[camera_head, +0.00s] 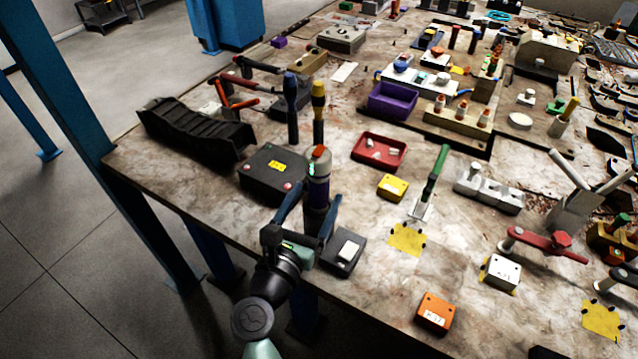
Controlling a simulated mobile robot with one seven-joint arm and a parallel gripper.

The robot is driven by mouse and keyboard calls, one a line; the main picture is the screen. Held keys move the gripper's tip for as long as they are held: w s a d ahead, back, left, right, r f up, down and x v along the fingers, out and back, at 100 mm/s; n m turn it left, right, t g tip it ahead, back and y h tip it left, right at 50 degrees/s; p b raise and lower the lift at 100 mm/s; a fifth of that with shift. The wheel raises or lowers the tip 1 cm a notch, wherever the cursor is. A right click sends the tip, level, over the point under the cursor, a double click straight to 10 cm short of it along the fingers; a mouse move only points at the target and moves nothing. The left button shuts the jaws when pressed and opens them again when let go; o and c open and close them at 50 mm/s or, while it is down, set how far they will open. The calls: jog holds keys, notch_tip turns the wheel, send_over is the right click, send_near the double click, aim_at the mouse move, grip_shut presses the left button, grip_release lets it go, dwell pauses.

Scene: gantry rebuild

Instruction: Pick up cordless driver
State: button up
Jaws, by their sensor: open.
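What looks like the cordless driver (318,166) stands upright near the front left edge of the table. It has a grey-purple body, an orange-red top, a small green light and a dark lower part. My gripper (313,207) reaches in from the table's front edge, below the driver in the picture. Its jaws are open, with one finger on each side of the driver's dark lower part. I cannot tell whether either finger touches it. The driver's foot is partly hidden by my gripper.
A black box with a yellow label (272,172) stands close on the left, and a dark box with a white label (345,252) close on the right. Blue-handled (290,95) and yellow-handled (318,98) tools stand behind. Bare tabletop (375,305) lies front right.

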aim_at(325, 183)
jog(key=x, duration=0.3)
jog(key=f+x, duration=0.1)
jog(key=x, duration=0.1)
jog(key=shift+w, duration=0.15)
grip_shut()
dwell(0.4)
dwell(0.8)
jog(key=shift+r, duration=0.1)
